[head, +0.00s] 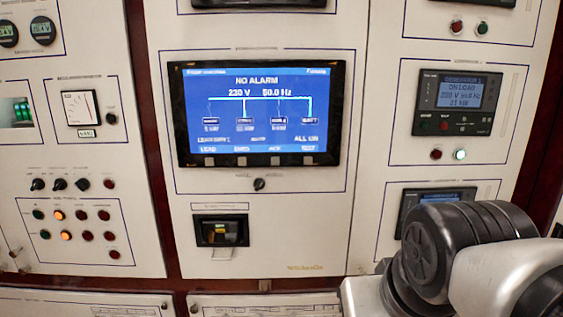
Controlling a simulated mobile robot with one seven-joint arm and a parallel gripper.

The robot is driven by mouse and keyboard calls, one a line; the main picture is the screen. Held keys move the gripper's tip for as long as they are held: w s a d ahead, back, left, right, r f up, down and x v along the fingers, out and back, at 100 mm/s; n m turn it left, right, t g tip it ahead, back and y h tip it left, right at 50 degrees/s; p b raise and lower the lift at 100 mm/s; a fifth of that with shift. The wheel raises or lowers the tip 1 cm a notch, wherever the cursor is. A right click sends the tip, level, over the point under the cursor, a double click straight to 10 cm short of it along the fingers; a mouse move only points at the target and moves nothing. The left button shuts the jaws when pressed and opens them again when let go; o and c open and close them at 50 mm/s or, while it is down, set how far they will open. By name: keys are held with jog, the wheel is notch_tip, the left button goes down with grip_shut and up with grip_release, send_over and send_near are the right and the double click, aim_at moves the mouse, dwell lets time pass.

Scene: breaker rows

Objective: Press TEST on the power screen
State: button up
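The power screen (262,110) is a blue display in a black frame in the upper middle of the head view. It reads NO ALARM, 230 V and 50.0 Hz above a line diagram. Along its bottom edge are labels, the rightmost reading TEST (308,149). Below the labels is a row of small grey buttons on the frame, with the rightmost button (308,160) under TEST. My arm shows at the lower right, apart from the screen in the picture. My gripper is not in view.
Below the screen are a small black knob (259,184) and a dark inset device (221,231). A generator display (459,95) reading ON LOAD is at the right. The left panel has a gauge (80,107) and several lamps and knobs. Nothing covers the screen.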

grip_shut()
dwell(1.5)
